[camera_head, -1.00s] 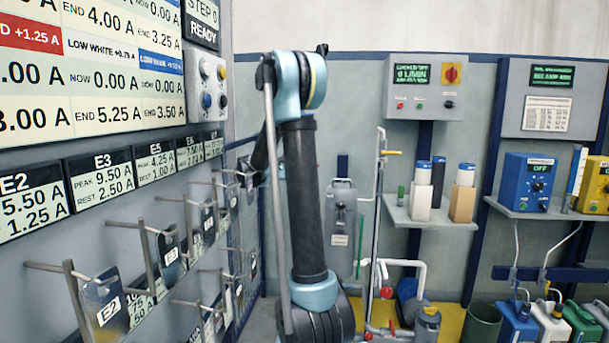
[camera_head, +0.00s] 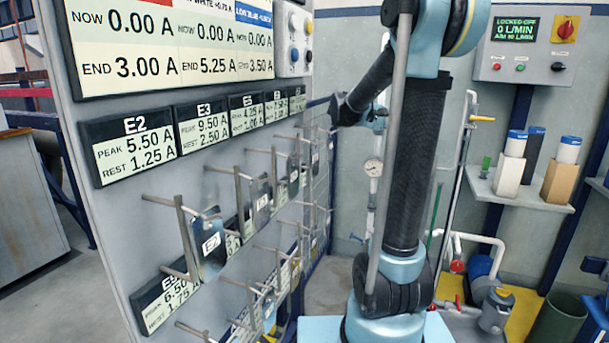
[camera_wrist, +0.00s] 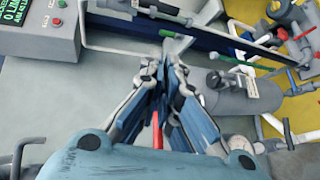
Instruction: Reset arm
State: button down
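My gripper (camera_wrist: 166,70) shows in the wrist view with its two blue-padded fingers angled towards each other. A narrow gap is visible between the tips, and I see nothing held. In the head view my arm (camera_head: 408,150) rises from its base on the right, bent at a high elbow near the top edge. Its far part reaches behind the upright link towards the left; the fingers cannot be made out there. The rack panel (camera_head: 95,235) stands left of my arm, with metal hooks and hanging tags such as the E2 tag (camera_head: 210,243).
A grey control box (camera_head: 523,45) hangs on the back wall at right. A shelf (camera_head: 520,196) with cylinders is below it. Pipes and a pump (camera_head: 497,308) stand at lower right, beside a dark bin (camera_head: 560,320). The wrist view shows pipework and a grey cylinder (camera_wrist: 243,95).

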jog(key=s+a+f+y, duration=0.4)
jog(key=s+a+f, duration=0.2)
jog(key=s+f, duration=0.3)
jog(key=s+a+f+m+y, duration=0.1)
jog(key=s+a+f+y, duration=0.4)
jog(key=s+f, duration=0.5)
jog(key=s+a+f+m+y, duration=0.1)
jog(key=s+a+f+y, duration=0.4)
jog(key=s, duration=0.9)
notch_tip(320, 180, down, 4)
jog(key=shift+s+a+f+g, duration=0.25)
jog(key=shift+s+a+g, duration=0.15)
jog(key=shift+a, duration=0.8)
